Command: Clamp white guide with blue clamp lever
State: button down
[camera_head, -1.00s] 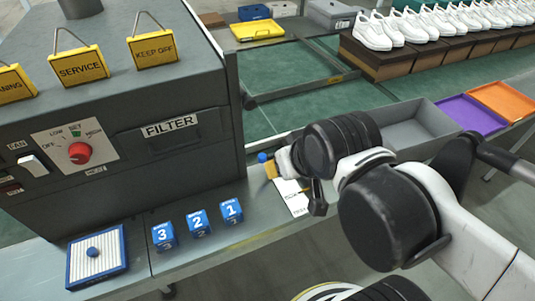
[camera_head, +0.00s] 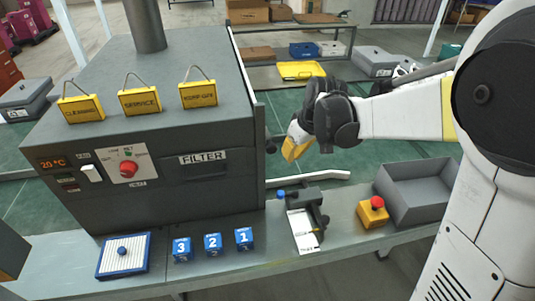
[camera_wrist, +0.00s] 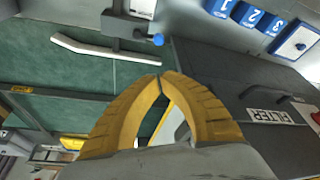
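The white guide (camera_head: 322,177) is a long pale bar with a bent end, lying from the dark clamp fixture (camera_head: 309,198) toward the right, behind the front ledge. It also shows in the wrist view (camera_wrist: 98,50). The blue clamp lever knob (camera_head: 281,195) is at the fixture's left side; it shows in the wrist view (camera_wrist: 158,39) too, beyond my fingertips. My gripper (camera_head: 290,152) has yellow fingers and is raised above and behind the fixture, apart from lever and guide. In the wrist view its fingertips (camera_wrist: 161,76) meet with nothing between them.
The grey filter machine (camera_head: 150,150) stands left of my gripper. Blue numbered blocks (camera_head: 212,243) and a framed filter (camera_head: 123,255) sit on the front ledge. A yellow box with a red button (camera_head: 372,212) and a grey tray (camera_head: 412,192) are right of the fixture.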

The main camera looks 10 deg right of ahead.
jog(key=shift+w+d+f, duration=0.15)
jog(key=shift+w+f, duration=0.45)
jog(key=b+x, duration=0.6)
jog(key=x, duration=1.4)
